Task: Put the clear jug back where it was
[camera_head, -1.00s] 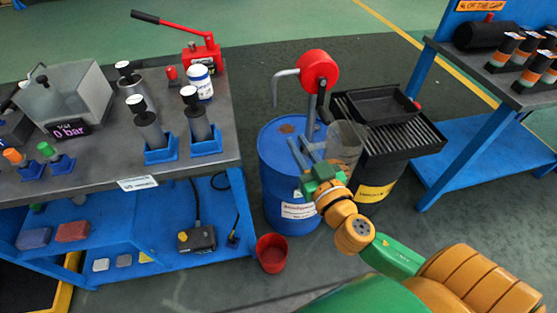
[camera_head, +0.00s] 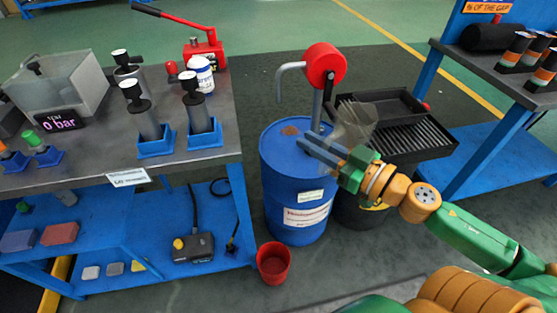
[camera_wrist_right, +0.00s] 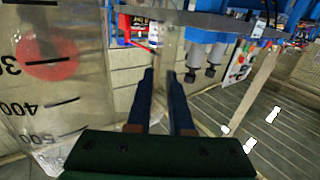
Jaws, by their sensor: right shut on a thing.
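The clear jug (camera_head: 355,122) is see-through and hangs in the air in front of the black grated drain tray, above the drums. My right gripper (camera_head: 306,144) is shut on it, with its blue fingers over the right part of the blue drum's top. In the right wrist view the jug's body (camera_wrist_right: 50,95) with dark volume marks fills the left side. The fingers (camera_wrist_right: 160,75) close on a clear strip there that looks like its handle. My left gripper is not in view.
A blue drum (camera_head: 292,195) with a red-wheeled hand pump (camera_head: 325,72) stands beside the black grated drain tray (camera_head: 408,143). The workbench (camera_head: 95,150) with cylinders in blue holders is at left. A red bucket (camera_head: 273,263) stands on the floor. A blue stand (camera_head: 485,150) is at right.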

